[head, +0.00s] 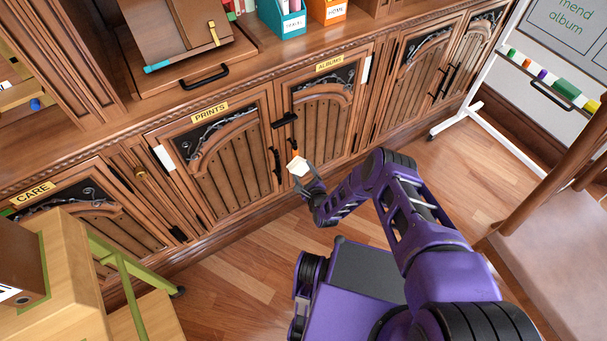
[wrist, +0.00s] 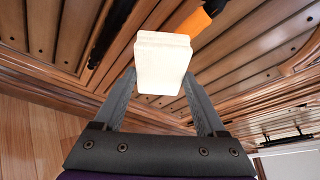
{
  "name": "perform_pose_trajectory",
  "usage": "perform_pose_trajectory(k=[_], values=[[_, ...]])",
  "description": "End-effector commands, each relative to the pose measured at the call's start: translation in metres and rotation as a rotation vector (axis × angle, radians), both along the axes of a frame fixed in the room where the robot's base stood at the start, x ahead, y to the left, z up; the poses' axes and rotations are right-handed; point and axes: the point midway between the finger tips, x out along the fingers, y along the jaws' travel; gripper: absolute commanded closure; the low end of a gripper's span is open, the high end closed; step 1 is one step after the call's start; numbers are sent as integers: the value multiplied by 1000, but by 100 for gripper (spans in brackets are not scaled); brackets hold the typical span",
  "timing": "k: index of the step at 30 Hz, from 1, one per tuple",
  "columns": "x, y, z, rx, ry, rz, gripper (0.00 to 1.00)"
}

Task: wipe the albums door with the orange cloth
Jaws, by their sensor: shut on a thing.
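The albums door (head: 322,125) is a wooden cabinet door with vertical slats, a dark scrollwork panel and a yellow ALBUMS label (head: 329,63). My gripper (head: 304,178) is low in front of the door's left side. It is shut on a pale cream block (head: 298,166), which also shows between the fingers (wrist: 162,95) in the wrist view (wrist: 162,62). An orange piece (wrist: 193,24) with a dark end shows behind the block near the door; I cannot tell what it is or whether it touches the block. No orange cloth can be made out for certain.
The prints door (head: 222,158) is left of the albums door, with black handles (head: 277,165) between them. A wooden stepped piece with a green rail (head: 125,262) stands at lower left. A chair (head: 550,215) and white stand (head: 490,100) are at right.

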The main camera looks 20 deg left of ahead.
Motion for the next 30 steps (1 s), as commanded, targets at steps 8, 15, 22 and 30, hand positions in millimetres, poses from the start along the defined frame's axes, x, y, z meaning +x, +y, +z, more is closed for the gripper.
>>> perform_pose_trajectory(k=[8,15,22,30], values=[[1,1,15,1,-1,0,88],[2,1,34,2,-3,0,88],[2,2,47,2,-5,0,88],[2,0,63,4,-4,-1,88]])
